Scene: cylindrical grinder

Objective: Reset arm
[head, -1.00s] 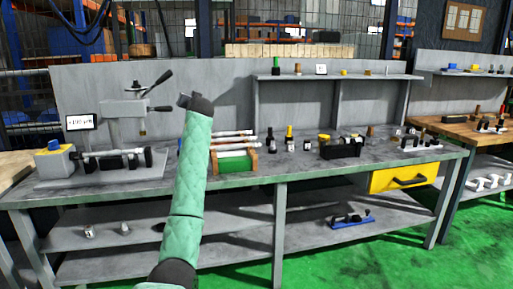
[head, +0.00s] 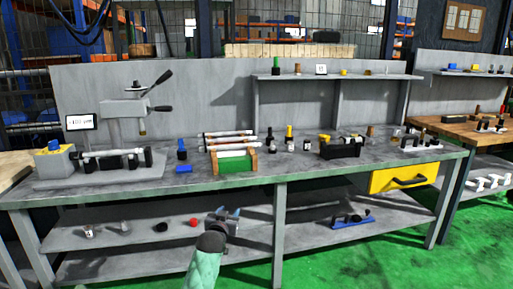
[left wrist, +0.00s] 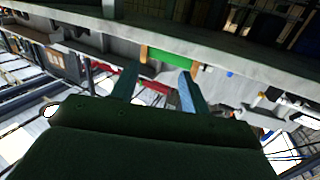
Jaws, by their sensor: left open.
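My left arm, in a green sleeve, comes up from the bottom of the head view. Its gripper (head: 224,214) is open and shows in front of the lower shelf, below the workbench top. In the left wrist view the two fingers (left wrist: 158,88) are spread apart with nothing between them. That view is tilted, and the bench edge crosses it at the top. My right gripper is not in view.
The grey workbench (head: 300,180) carries a press-like machine (head: 125,115), a green rack with rods (head: 232,160), a black holder (head: 341,149) and small bottles. A yellow drawer (head: 400,178) hangs at right. Several small parts and a blue tool (head: 352,220) lie on the lower shelf.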

